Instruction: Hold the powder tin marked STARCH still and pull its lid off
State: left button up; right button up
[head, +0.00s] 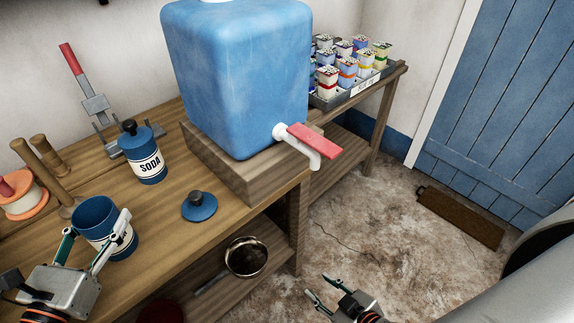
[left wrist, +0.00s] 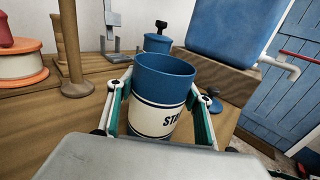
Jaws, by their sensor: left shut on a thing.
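The blue STARCH tin (head: 97,212) stands lidless on the wooden bench, and I see into its open top. In the left wrist view the tin (left wrist: 163,92) shows part of its label, "STA", between the two fingers. My left gripper (head: 96,226) is shut on the tin, with a finger on each side of its body. A blue lid with a dark knob (head: 199,207) lies on the bench to the right of the tin, apart from it. My right gripper (head: 318,286) is open and empty, low over the floor in front of the bench.
A lidded SODA tin (head: 146,164) stands behind the STARCH tin. A large blue water container (head: 235,85) with a red-handled tap (head: 312,138) sits on a wooden block. Spools and wooden pegs (head: 45,160) stand left. A pan (head: 246,257) lies on the lower shelf.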

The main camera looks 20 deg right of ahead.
pick_arm(q)
jog(key=o, duration=1.4)
jog(key=shift+c, duration=0.2)
jog(key=shift+s, duration=0.1)
